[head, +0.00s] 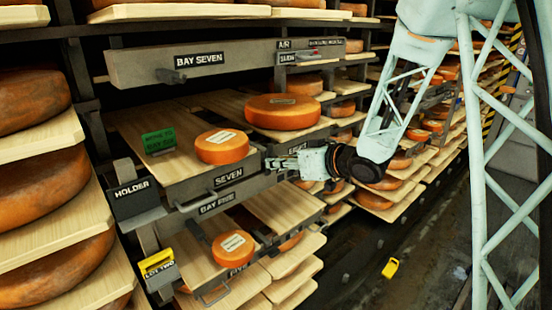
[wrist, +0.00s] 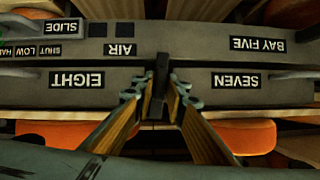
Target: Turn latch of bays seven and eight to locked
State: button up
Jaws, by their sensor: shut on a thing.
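The latch (wrist: 161,72) is a dark upright bar between the EIGHT (wrist: 83,79) and SEVEN (wrist: 236,81) labels, in the upside-down wrist view. My gripper (wrist: 163,95) has its two fingers closed on either side of the latch and is shut on it. In the head view my gripper (head: 280,163) reaches in from the right at the corner between the SEVEN front (head: 228,177) and the EIGHT front. There the fingers hide most of the latch. I cannot read any locked or unlocked mark.
Bay seven's board holds an orange cheese wheel (head: 222,149) and a green tag (head: 158,141). A larger wheel (head: 283,115) sits behind. A yellow tag (head: 390,268) lies on the floor.

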jog(key=shift+w+d+m+g+y+p, duration=0.1)
jog(key=shift+m+g+y+p, duration=0.9)
jog(key=shift+p, duration=2.6)
jog(key=shift+r+m+t+p, duration=0.1)
jog(key=shift+m+t+p, duration=0.2)
jog(key=shift+m, duration=0.1)
jog(key=m+y+p, duration=0.1)
jog(key=m+p, duration=0.2)
jog(key=p, duration=0.3)
jog(key=m, duration=0.1)
jog(key=m+y+p, duration=0.1)
jog(key=m+g+y+p, duration=0.1)
jog(key=shift+d+f, duration=0.1)
jog(key=shift+f, duration=0.15)
jog(key=shift+f+m+y+p, duration=0.1)
jog(key=shift+m+y+p, duration=0.7)
jog(key=shift+m, duration=1)
jog(key=o, duration=0.8)
jog(key=shift+c, duration=0.2)
